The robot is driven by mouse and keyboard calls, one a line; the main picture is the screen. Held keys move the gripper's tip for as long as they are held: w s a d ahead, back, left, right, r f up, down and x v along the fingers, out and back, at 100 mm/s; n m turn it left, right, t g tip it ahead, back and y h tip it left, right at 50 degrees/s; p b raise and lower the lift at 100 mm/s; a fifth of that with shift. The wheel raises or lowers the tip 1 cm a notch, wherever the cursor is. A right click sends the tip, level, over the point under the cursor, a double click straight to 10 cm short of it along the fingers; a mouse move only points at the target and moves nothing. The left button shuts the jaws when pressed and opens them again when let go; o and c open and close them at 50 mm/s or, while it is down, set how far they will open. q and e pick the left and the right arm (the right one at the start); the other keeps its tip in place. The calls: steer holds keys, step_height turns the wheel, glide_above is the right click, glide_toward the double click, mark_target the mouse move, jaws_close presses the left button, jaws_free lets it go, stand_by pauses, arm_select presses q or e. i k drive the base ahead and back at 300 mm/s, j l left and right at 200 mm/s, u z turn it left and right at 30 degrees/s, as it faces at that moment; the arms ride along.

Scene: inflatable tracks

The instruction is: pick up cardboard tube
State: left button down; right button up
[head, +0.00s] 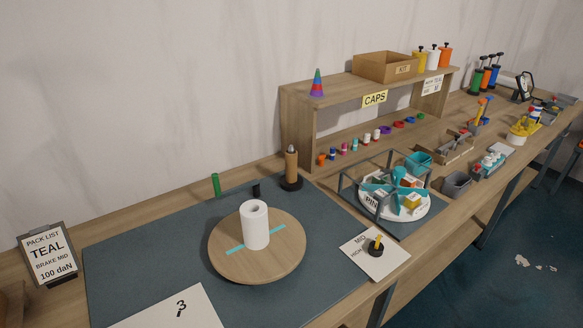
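A brown upright tube (291,165), which looks like the cardboard tube, stands on a dark round base (291,184) at the back edge of the blue-grey mat. A small grey tip sticks out of its top. A white roll (254,225) with a hole in its top stands upright on a round wooden turntable (285,262) in front of it. Neither of my grippers is in view.
A green cylinder (215,185) and a short black one (256,191) stand behind the turntable. A wooden shelf (297,112) with caps is to the right. A round divided tray in a frame (362,207) stands right of the mat (130,262).

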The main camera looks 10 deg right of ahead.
mark_target(290, 159)
steer(key=l+u, duration=0.3)
steer(key=u, duration=0.2)
steer(key=l+u, duration=0.3)
steer(key=u, duration=0.15)
